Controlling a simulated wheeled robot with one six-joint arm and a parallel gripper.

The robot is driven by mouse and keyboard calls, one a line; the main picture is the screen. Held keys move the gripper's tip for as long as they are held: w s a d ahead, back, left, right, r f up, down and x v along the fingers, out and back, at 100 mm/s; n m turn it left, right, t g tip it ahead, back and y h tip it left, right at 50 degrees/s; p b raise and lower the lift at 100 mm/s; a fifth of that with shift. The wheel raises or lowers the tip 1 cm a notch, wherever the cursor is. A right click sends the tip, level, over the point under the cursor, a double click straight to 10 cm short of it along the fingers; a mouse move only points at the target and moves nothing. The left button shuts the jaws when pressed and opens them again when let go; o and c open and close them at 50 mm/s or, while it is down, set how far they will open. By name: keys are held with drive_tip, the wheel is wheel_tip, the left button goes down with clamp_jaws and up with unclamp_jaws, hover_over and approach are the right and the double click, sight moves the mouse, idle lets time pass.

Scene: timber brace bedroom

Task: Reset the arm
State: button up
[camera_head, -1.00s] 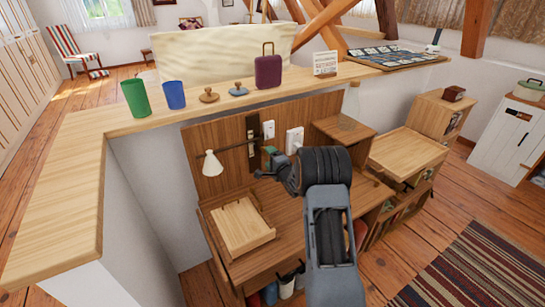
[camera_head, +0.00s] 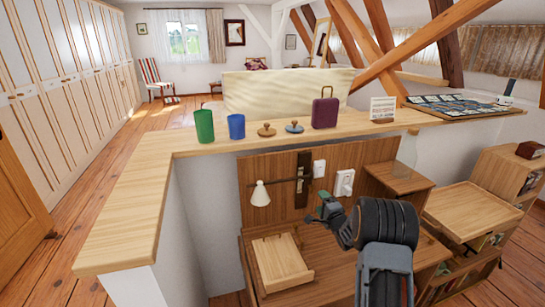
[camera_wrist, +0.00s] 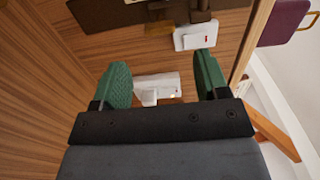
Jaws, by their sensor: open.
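My gripper (camera_head: 324,208) is held out in front of the wooden back panel, above the desk (camera_head: 330,262). In the wrist view my gripper (camera_wrist: 160,82) shows two green fingers spread apart with nothing between them. Beyond the fingers are the brown wood panel (camera_wrist: 55,75) and white wall fittings (camera_wrist: 195,36). My arm hides part of the desk in the head view.
A wooden ledge (camera_head: 130,225) carries a green cup (camera_head: 204,126), a blue cup (camera_head: 236,127), two small lidded knobs, a purple suitcase (camera_head: 325,112) and a card (camera_head: 383,109). A white lamp (camera_head: 260,194) is near the panel. A light wooden tray (camera_head: 281,262) sits on the desk.

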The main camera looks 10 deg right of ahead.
drive_tip(key=s+d+f+n+g+h, duration=0.3)
drive_tip(key=s+f+n+g+h, duration=0.15)
drive_tip(key=f+g, duration=0.35)
drive_tip(key=s+a+r+n+g+p, duration=0.2)
drive_tip(key=s+r+n+g, duration=0.15)
drive_tip(key=s, duration=0.55)
drive_tip(key=s+a+r+n+g+y+p, duration=0.1)
drive_tip(key=s+a+r+n+p, duration=0.2)
drive_tip(key=s+a+r, duration=0.5)
drive_tip(key=s+a+r+n+g+y+p, duration=0.1)
drive_tip(key=s+a+r+n+p, duration=0.3)
drive_tip(key=s+r, duration=1)
drive_tip(key=a+n, duration=0.1)
drive_tip(key=a, duration=0.2)
drive_tip(key=shift+s+a+r+n+g+p, duration=0.2)
drive_tip(key=shift+a+r+n+g+p, duration=0.05)
drive_tip(key=shift+a+n+g+p, duration=0.1)
